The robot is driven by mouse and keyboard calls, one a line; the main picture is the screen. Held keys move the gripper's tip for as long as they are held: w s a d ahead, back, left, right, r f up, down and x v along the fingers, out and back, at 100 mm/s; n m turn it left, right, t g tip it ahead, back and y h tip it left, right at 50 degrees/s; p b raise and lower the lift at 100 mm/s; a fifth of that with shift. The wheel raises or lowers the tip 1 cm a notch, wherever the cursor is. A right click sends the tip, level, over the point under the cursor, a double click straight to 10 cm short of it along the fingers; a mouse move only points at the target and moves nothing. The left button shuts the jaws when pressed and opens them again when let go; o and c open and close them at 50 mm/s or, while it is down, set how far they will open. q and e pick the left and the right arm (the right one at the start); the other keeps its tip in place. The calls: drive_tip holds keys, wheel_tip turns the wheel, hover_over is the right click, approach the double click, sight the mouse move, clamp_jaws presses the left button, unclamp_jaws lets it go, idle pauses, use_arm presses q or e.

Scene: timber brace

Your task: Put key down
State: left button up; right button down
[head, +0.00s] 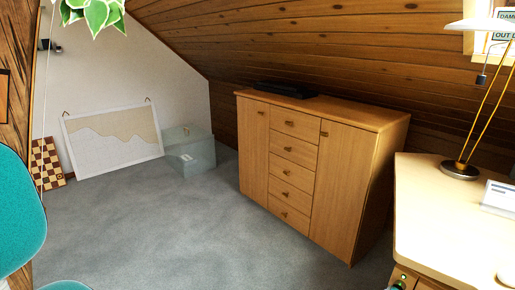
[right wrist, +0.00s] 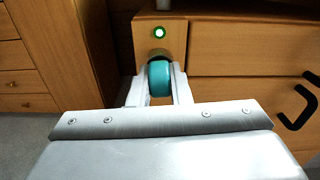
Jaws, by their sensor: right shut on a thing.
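In the right wrist view my right gripper (right wrist: 159,90) is shut on a rounded teal piece, which looks like the grip of the key (right wrist: 159,78). The key's far end is hidden or too small to make out. The gripper is in front of a narrow wooden panel, below a small lit green light (right wrist: 159,32). I cannot tell whether the key touches the panel. My left gripper is not in view, and the head view shows neither gripper clearly.
A pale desk (head: 440,215) stands at the right with a lamp (head: 460,170) on it. Dark drawer handles (right wrist: 298,107) stick out right of my gripper. A wooden cabinet (head: 310,165) stands mid-room. A teal chair-like shape (head: 18,215) is at the left. Grey floor between is clear.

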drive_tip(key=n, duration=0.5)
drive_tip(key=shift+n, duration=0.3)
drive_tip(key=shift+s+a, duration=0.25)
drive_tip(key=shift+a, duration=0.05)
